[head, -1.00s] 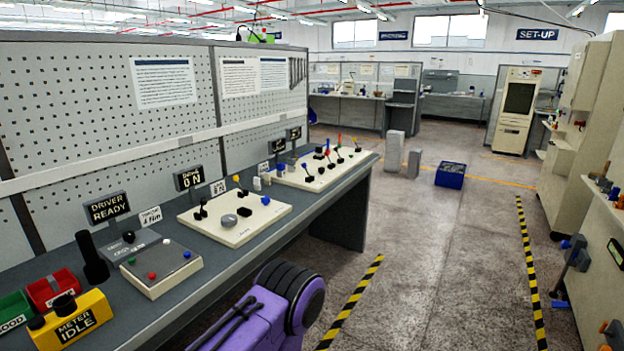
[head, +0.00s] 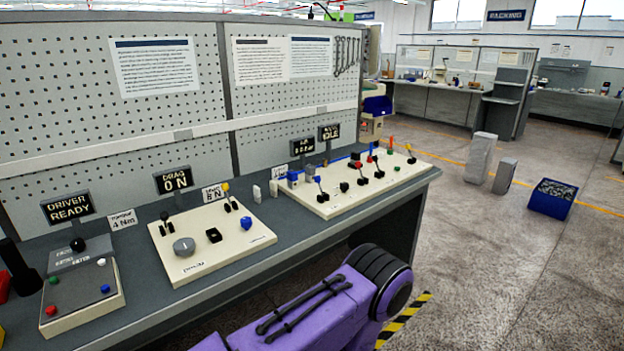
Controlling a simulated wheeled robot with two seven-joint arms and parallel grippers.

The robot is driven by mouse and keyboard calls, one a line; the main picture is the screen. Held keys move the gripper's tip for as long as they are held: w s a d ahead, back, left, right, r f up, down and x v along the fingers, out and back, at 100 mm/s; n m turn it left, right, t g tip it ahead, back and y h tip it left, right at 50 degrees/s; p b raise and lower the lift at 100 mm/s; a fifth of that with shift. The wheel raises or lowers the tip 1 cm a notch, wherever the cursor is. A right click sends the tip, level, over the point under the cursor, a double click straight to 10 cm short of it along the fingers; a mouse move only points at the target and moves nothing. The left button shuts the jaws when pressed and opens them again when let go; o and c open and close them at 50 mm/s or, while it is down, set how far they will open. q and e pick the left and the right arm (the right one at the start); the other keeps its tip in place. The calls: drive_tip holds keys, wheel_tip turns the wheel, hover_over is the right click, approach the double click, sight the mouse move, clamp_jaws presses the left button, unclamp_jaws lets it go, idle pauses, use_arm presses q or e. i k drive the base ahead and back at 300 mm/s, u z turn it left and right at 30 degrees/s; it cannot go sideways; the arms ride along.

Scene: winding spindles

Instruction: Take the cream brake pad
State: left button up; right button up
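I cannot pick out the cream brake pad for certain. Two small pale upright pieces stand on the bench between the two cream panels: one on the left (head: 257,194) and one on the right (head: 273,188). They are too small to tell whether either is the brake pad. Neither of my grippers is in view. A purple arm link of mine shows at the bottom, in front of the bench.
The dark workbench (head: 140,262) carries a drag panel (head: 190,258) with knobs, a panel with several coloured levers (head: 385,188), and a driver box (head: 85,300). A blue bin (head: 552,199) and grey blocks (head: 481,158) stand on the floor. Open floor lies to the right.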

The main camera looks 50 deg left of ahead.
sight(273, 185)
drive_tip(key=i, duration=1.9)
drive_tip(key=u, duration=1.7)
